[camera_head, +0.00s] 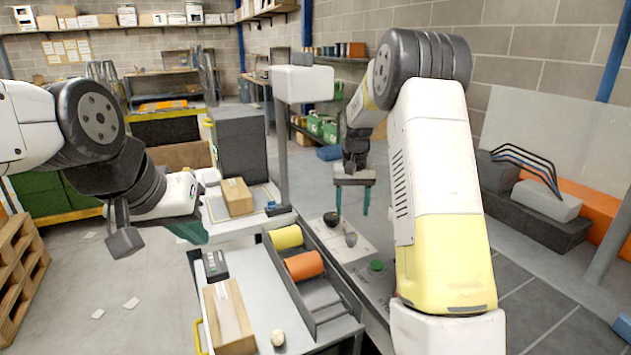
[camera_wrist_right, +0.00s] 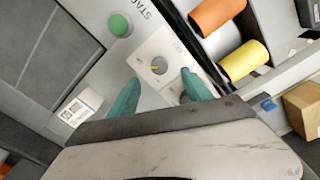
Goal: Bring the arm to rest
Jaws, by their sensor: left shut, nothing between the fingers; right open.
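My right arm reaches in from the right in the head view. Its gripper (camera_head: 352,200) points down above a light panel with dark knobs, its two teal fingers apart and nothing between them. In the right wrist view the open fingers (camera_wrist_right: 160,92) show over a white plate with a knob (camera_wrist_right: 159,65); I cannot tell whether they touch it. My left gripper (camera_head: 190,232) is at the left, beside the bench; its teal fingers are shut and empty.
A grey tray (camera_head: 338,290) holds a yellow spool (camera_head: 286,237) and an orange spool (camera_head: 303,265). Cardboard boxes (camera_head: 228,318) (camera_head: 236,197) lie on the bench. A green button (camera_wrist_right: 119,25) is near the right gripper. A grey post (camera_head: 282,150) stands behind. Wooden pallets (camera_head: 20,265) are at the left.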

